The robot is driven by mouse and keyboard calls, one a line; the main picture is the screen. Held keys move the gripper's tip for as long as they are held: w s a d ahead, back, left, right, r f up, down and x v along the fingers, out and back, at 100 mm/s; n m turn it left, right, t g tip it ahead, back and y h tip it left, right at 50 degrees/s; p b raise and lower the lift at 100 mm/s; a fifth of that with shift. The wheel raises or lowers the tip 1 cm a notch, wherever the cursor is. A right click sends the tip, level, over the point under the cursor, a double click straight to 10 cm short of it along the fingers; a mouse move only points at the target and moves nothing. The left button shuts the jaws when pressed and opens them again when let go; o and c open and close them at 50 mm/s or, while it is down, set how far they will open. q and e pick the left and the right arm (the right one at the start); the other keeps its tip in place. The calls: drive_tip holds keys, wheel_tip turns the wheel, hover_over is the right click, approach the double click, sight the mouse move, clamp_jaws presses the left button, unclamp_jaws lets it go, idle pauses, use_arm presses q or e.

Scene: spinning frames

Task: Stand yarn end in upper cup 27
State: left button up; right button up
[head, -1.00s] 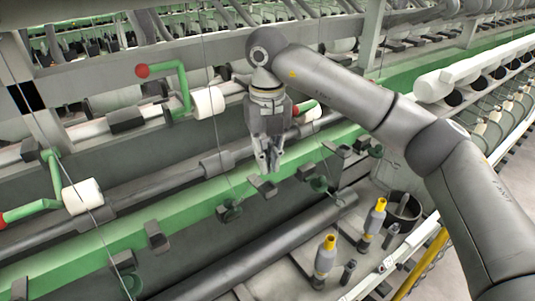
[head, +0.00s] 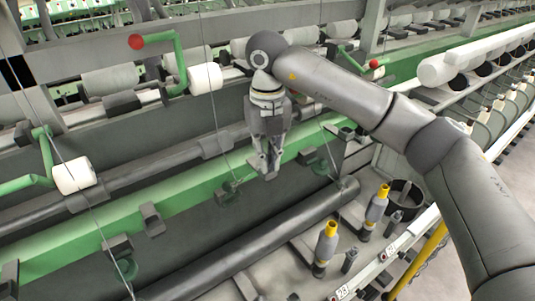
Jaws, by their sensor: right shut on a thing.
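My right gripper (head: 268,168) points down in front of the green rail (head: 180,208), fingers closed together. What it grips is too thin or too hidden to make out; no yarn end shows clearly at the tips. Two spindles with yellow tops, one nearer (head: 326,250) and one farther (head: 375,212), stand upright on the grey deck below and right of the gripper, apart from it. A small label reading 28 (head: 342,292) and another label (head: 391,250) sit on the front edge. I cannot tell which part is upper cup 27. My left gripper is not in view.
A long dark roller (head: 250,245) lies below. White rollers (head: 205,78) are behind on the left. A black bucket (head: 405,196) stands right of the spindles. Thin threads cross the left side.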

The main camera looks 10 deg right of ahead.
drive_tip(key=o, duration=0.8)
drive_tip(key=shift+c, duration=0.2)
wheel_tip(320, 180, up, 12)
drive_tip(key=shift+f, duration=0.1)
idle(0.5)
